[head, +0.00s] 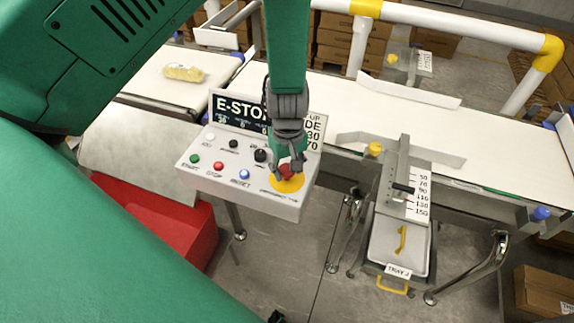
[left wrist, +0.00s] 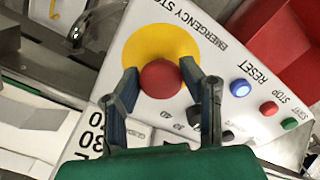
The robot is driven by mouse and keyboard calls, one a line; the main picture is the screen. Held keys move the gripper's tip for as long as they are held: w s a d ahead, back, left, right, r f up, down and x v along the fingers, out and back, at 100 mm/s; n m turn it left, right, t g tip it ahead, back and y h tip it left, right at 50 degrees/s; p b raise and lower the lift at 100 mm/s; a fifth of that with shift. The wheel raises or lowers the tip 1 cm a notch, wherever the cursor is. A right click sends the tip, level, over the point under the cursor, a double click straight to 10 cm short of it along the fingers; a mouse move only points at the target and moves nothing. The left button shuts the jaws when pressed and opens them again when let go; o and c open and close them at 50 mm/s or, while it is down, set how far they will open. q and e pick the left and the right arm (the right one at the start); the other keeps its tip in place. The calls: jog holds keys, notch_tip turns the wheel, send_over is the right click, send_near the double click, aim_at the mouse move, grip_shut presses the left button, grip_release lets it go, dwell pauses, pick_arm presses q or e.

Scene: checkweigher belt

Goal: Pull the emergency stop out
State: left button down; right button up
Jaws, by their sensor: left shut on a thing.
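The emergency stop is a red mushroom button (head: 287,172) on a yellow disc (head: 289,184), at the right end of a white control panel (head: 230,186). My left gripper (head: 289,166) reaches down over it from above in the head view. In the left wrist view the red button (left wrist: 161,79) sits between the two fingertips of my left gripper (left wrist: 160,82), with the yellow disc (left wrist: 150,42) behind it. The gripper is shut on the button. How far the button stands out from the panel cannot be told. My right gripper is not in view.
The panel also carries a green button (head: 194,158), a red stop button (head: 218,166), a blue reset button (head: 244,174) and black knobs. A display headed E-STOP (head: 226,112) stands behind them. A white belt (head: 450,140) and a tray (head: 400,245) lie to the right.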

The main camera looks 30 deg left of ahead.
aim_at(286, 166)
pick_arm(q)
jog(key=shift+w+a+r, duration=0.15)
jog(key=shift+w+r, duration=0.35)
jog(key=shift+w, duration=0.1)
jog(key=c, duration=1.3)
grip_release()
jog(key=shift+o, duration=1.4)
jog(key=shift+s+a, duration=0.1)
jog(key=shift+s, duration=0.05)
jog(key=shift+s+a+f, duration=0.1)
jog(key=shift+s+a, duration=0.05)
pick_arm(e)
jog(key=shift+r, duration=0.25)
pick_arm(q)
notch_tip(286, 166, up, 12)
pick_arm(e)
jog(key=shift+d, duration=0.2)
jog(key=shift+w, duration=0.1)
